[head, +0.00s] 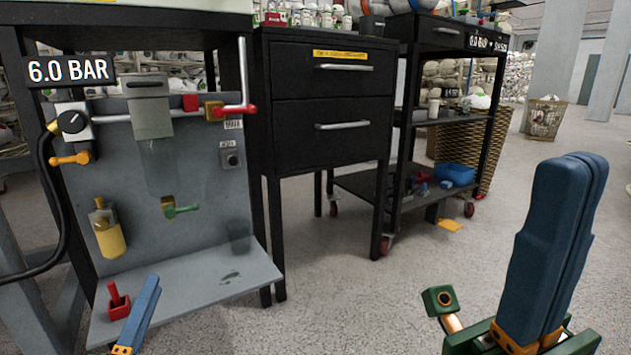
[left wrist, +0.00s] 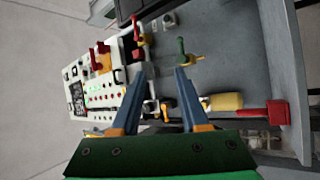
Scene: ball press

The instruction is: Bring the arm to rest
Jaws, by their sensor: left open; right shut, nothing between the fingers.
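My left gripper (head: 148,284) is low at the left in the head view, its blue fingers beside the red-handled block (head: 119,302) on the press shelf. The left wrist view shows its fingers (left wrist: 163,74) apart with nothing between them. They face the grey press panel (head: 220,195); I cannot tell their exact distance from it. My right gripper (head: 581,163) stands at the right in the head view, blue fingers upright and pressed together, empty, over open floor. The green-handled valve (head: 180,208) and the yellow bottle (head: 106,230) are on the panel.
A black drawer cabinet (head: 330,140) and a black wheeled cart (head: 392,185) with a blue bin (head: 455,174) stand behind. A wicker basket (head: 490,140) is beyond. The grey shelf (head: 220,285) juts out near my left gripper. Speckled floor (head: 350,300) is clear between my grippers.

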